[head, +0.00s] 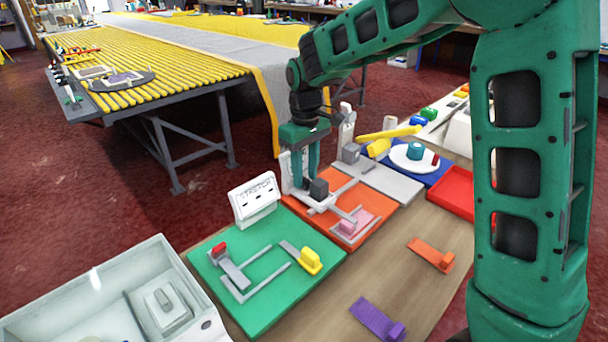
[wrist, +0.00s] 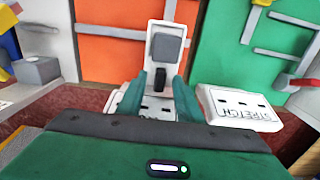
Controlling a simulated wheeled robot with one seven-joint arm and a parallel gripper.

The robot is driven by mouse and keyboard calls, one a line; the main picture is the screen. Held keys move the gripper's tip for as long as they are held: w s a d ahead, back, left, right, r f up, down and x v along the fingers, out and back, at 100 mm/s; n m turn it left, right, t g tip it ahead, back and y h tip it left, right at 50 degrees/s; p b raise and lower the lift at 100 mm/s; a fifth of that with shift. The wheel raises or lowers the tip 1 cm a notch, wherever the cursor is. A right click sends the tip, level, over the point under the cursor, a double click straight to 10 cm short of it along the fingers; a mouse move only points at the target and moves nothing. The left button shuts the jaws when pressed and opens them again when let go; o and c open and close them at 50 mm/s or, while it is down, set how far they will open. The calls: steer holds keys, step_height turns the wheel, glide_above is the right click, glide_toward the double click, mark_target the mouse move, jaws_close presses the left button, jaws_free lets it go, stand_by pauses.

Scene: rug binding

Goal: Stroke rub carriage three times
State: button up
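An orange board (head: 372,200) carries grey rails. At its back left end is a white plate with a dark grey block (head: 319,189), which looks like the rub carriage; in the wrist view the grey block (wrist: 167,48) stands on the white plate (wrist: 154,28). A pink block (head: 354,224) sits between rails nearer the front of the board. My gripper (head: 305,178) points down just behind the dark block. In the wrist view its teal fingers (wrist: 163,85) are apart, with a dark post between them and visible gaps. Whether the fingertips touch anything is hidden.
A green board (head: 247,285) with rails, a red knob and a yellow block lies left, with a white STRETCH sign (head: 254,199) behind. A grey board (head: 385,181) and red tray (head: 452,192) are right. Orange (head: 431,254) and purple (head: 378,319) pieces lie in front.

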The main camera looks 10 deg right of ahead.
steer(key=shift+f, duration=0.25)
jaws_close()
steer(key=w+d, duration=0.2)
steer(key=d, duration=0.1)
steer(key=w+d, duration=0.3)
steer(key=d, duration=0.1)
steer(key=w+d, duration=0.2)
steer(key=d, duration=0.2)
steer(key=shift+w+d, duration=0.15)
steer(key=shift+w, duration=0.1)
jaws_free()
steer(key=shift+w+d, duration=0.1)
steer(key=shift+r, duration=0.1)
